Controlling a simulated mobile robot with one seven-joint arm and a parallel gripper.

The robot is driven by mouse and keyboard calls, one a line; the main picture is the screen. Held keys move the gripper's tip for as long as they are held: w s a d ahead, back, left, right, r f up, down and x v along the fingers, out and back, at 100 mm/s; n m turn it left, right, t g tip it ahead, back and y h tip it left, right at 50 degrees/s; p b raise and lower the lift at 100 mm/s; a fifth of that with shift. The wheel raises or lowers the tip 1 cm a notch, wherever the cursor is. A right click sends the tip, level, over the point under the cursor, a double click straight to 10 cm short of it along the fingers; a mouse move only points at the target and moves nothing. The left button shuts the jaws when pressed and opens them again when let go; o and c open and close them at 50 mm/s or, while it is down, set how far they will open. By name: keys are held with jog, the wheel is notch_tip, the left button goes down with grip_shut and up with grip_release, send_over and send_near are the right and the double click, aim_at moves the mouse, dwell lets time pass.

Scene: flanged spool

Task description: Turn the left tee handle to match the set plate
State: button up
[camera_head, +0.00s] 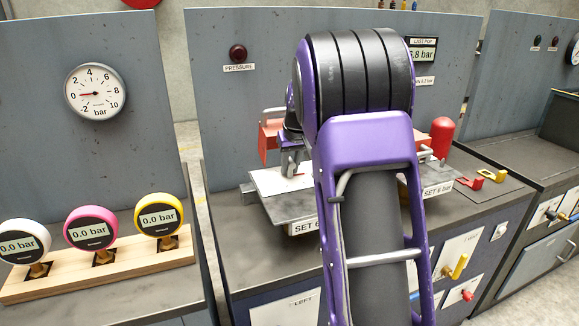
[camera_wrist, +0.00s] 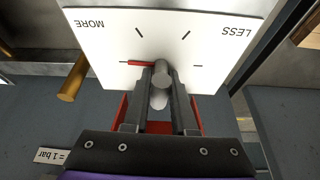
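In the wrist view a grey tee handle (camera_wrist: 160,99) stands over a white dial plate (camera_wrist: 205,50) marked MORE and LESS, with black ticks. A red pointer (camera_wrist: 141,64) at the handle points left, near one tick. My gripper (camera_wrist: 161,85) has its dark fingers on both sides of the handle's bar and looks shut on it. In the head view my gripper (camera_head: 291,165) is over the white dial plate (camera_head: 265,182) on the left station. The set plate (camera_head: 305,227) in front reads SET 6, its rest hidden by my arm. The handle is mostly hidden there.
A second set plate (camera_head: 437,190) reads SET 6 bar, near a red cylinder (camera_head: 442,137). A round gauge (camera_head: 95,92) reads about zero. Three gauges reading 0.0 bar stand in a wooden rack (camera_head: 150,259). A brass-coloured rod (camera_wrist: 73,78) is close left of my gripper.

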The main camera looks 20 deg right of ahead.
jog(key=o, duration=0.4)
jog(key=shift+s+d+r, duration=0.1)
jog(key=shift+d, duration=0.4)
jog(key=o, duration=0.6)
jog(key=shift+a, duration=0.25)
jog(key=shift+o, duration=0.2)
jog(key=p+v, duration=0.2)
jog(key=v, duration=1.5)
jog(key=shift+s+r, duration=0.1)
jog(key=shift+c, duration=0.2)
